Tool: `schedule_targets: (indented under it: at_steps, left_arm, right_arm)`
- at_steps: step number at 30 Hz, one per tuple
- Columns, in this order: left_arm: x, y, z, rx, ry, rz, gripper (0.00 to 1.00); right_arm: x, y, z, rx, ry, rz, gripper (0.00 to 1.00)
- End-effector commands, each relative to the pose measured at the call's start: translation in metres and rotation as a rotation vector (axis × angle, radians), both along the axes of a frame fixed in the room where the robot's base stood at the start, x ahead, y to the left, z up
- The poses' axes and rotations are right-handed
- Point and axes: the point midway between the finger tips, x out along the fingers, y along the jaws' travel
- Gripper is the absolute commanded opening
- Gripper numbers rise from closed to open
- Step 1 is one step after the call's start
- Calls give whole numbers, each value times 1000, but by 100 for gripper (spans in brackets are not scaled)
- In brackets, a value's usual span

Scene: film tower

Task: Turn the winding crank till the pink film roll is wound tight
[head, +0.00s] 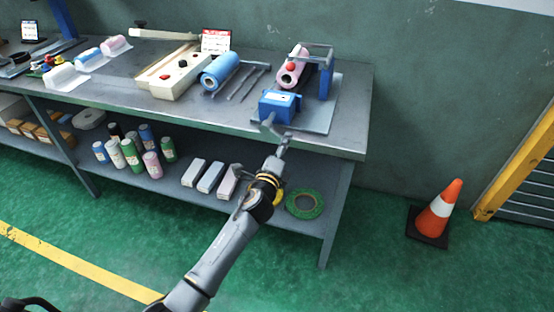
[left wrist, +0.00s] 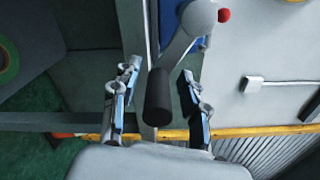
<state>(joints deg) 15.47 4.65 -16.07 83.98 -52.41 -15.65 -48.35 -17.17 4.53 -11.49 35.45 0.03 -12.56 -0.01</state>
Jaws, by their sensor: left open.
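The pink film roll (head: 291,75) sits on the winder at the right end of the bench, behind its blue box (head: 280,105). The grey winding crank (head: 268,122) is on the front of the box. In the left wrist view the crank shows as a pale arm (left wrist: 186,35) with a black handle (left wrist: 158,98). My left gripper (head: 280,138) is at the bench's front edge, close to the crank. In the left wrist view its open fingers stand on either side of the black handle, with gaps visible. My right gripper is not in view.
A blue roll (head: 220,72) and thin rods lie left of the winder on the metal bench (head: 130,92). The lower shelf (head: 180,182) holds cans, boxes and a green tape ring (head: 304,203). A traffic cone (head: 437,212) stands on the floor at right.

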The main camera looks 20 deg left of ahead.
Motion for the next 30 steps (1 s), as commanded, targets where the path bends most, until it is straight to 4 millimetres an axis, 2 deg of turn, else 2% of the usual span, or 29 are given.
schedule_targets:
  at_steps: [12, 15, 21, 30]
  left_arm:
    - [-81, 3, -3, -1, 6, 0, 45]
    - [-96, 3, -2, -1, 5, 0, 45]
    - [-110, 4, -2, -1, 5, 1, 45]
    - [-111, 4, -2, -1, 4, 0, 45]
  right_arm:
    - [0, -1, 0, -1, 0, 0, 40]
    - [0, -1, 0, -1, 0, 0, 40]
    - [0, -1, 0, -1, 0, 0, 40]
    - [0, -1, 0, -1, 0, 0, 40]
